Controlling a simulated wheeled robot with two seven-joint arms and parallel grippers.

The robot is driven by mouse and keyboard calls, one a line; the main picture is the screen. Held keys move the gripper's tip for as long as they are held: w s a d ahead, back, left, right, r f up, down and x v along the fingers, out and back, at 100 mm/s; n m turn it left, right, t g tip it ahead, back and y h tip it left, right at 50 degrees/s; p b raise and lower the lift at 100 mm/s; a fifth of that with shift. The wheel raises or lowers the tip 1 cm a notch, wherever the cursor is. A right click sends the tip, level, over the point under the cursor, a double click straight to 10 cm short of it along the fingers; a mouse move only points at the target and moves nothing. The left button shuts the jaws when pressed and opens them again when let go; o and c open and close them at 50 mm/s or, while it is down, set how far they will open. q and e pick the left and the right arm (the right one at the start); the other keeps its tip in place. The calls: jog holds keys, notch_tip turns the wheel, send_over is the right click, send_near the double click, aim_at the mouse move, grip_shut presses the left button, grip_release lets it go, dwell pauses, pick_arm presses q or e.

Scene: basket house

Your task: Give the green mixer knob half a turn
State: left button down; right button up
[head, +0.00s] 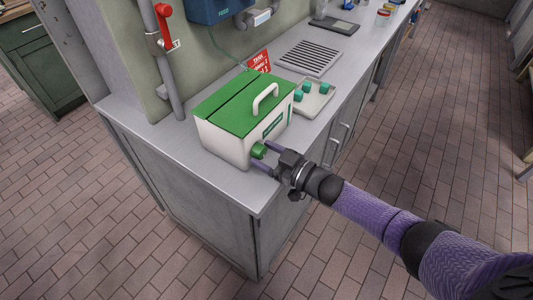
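The mixer (228,138) is a white box with a green lid and a white handle, standing on the grey counter near its front corner. Its green knob (258,150) sits low on the right-hand face. My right gripper (260,156) reaches in from the lower right. Its two purple fingers are spread apart, one above and one below the knob. I cannot tell whether they touch the knob. My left gripper is out of view.
A tray with green blocks (313,97) stands behind the mixer on the counter (180,134). A red-handled valve (164,22) on a pipe is at the back left. The tiled floor in front is clear.

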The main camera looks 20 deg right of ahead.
jog(key=shift+o, duration=1)
jog(key=p+v, duration=0.2)
jog(key=v, duration=0.8)
